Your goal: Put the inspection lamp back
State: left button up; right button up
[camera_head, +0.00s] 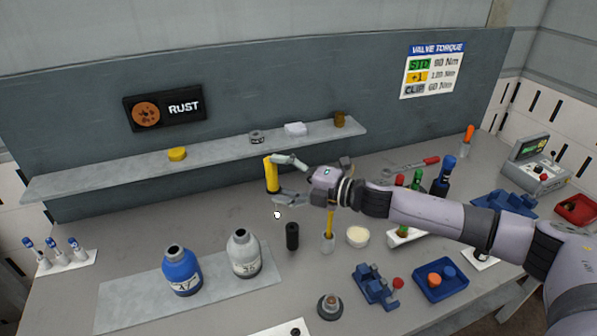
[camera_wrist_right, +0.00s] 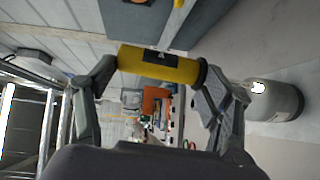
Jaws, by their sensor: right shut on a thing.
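The inspection lamp appears to be the yellow cylinder (camera_head: 271,174), held roughly upright in front of the back panel, below the shelf. In the right wrist view the yellow cylinder (camera_wrist_right: 160,65) spans between my fingers, with a dark label and a black end. My right gripper (camera_head: 285,179) is shut on it; its fingers also show in the wrist view (camera_wrist_right: 155,82). I cannot tell whether its lower end touches the bench. My left gripper is not in view.
A grey shelf (camera_head: 222,153) carries small items behind the lamp. Blue (camera_head: 182,271) and grey (camera_head: 244,254) bottles stand on a mat at the front left. A black cylinder (camera_head: 292,236) stands nearby. Bench space left of the lamp is clear. Tools and blue trays crowd the right.

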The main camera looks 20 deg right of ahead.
jog(key=w+d+f+m+t+h+b, duration=0.1)
jog(key=w+d+f+m+t+b, duration=0.1)
jog(key=f, duration=0.7)
jog(key=d+t+b, duration=0.1)
jog(key=d+b, duration=0.1)
jog(key=shift+w+d+h, duration=0.25)
jog(key=shift+d+h, duration=0.15)
jog(key=shift+s+d, duration=0.1)
jog(key=shift+s, duration=0.1)
dwell(0.4)
notch_tip(320, 180, down, 8)
jog(key=b, duration=0.6)
jog(key=shift+b, duration=0.35)
dwell(2.6)
jog(key=shift+r, duration=0.1)
